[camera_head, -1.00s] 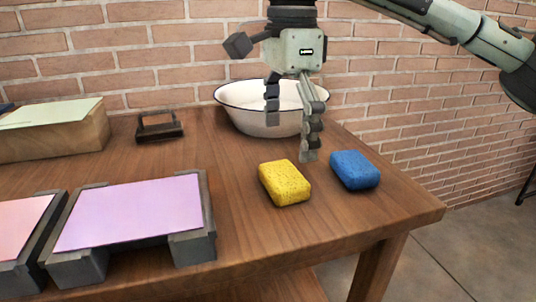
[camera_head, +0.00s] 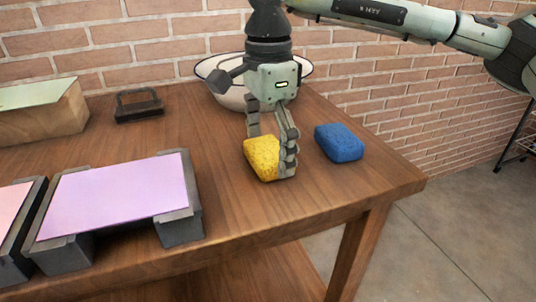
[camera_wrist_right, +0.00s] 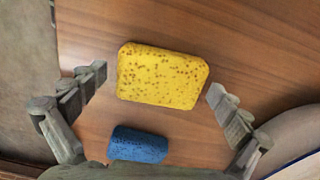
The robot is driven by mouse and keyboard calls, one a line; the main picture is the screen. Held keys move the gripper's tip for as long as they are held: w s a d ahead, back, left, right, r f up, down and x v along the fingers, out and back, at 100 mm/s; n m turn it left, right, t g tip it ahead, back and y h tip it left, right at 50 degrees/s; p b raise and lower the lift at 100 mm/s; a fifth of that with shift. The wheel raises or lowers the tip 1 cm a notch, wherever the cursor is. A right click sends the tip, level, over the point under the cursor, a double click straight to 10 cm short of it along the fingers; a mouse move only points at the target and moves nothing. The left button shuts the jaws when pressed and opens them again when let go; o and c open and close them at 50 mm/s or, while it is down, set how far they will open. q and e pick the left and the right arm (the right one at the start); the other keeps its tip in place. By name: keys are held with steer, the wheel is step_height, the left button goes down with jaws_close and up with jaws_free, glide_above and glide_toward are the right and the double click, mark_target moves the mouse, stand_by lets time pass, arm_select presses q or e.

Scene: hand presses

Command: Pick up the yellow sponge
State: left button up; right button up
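The yellow sponge (camera_head: 261,158) lies flat on the wooden table, near its right end. In the right wrist view the yellow sponge (camera_wrist_right: 162,75) lies between and slightly beyond the fingertips, with a gap on each side. My right gripper (camera_head: 270,150) is open and low over the sponge, pointing down; in the head view one finger covers the sponge's right end. The open fingers also show in the right wrist view (camera_wrist_right: 160,80). My left gripper is not in view.
A blue sponge (camera_head: 339,142) lies just right of the yellow one. A white bowl (camera_head: 232,95) stands behind my gripper. A press bed with a lilac sheet (camera_head: 115,197) is to the left. A dark handled tool (camera_head: 138,106) and a wooden block (camera_head: 40,118) stand farther back.

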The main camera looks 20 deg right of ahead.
mark_target(261, 151)
steer(key=c, duration=0.8)
steer(key=shift+o, duration=0.2)
steer(key=shift+r, duration=0.55)
steer(key=r, duration=0.1)
steer(key=a+r, duration=0.1)
steer(key=r, duration=0.1)
steer(key=shift+s+a+r+b, duration=0.15)
steer(key=shift+s+r+b, duration=0.1)
steer(key=shift+r+b, duration=0.1)
arm_select(q)
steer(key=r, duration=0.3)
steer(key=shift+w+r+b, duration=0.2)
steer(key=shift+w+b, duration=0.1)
steer(key=shift+b, duration=0.1)
arm_select(e)
steer(key=s+a+r, duration=0.4)
steer(key=a+r, duration=0.2)
steer(key=a, duration=0.3)
steer(key=shift+s+a, duration=0.15)
steer(key=shift+s, duration=0.05)
steer(key=shift+r, duration=0.1)
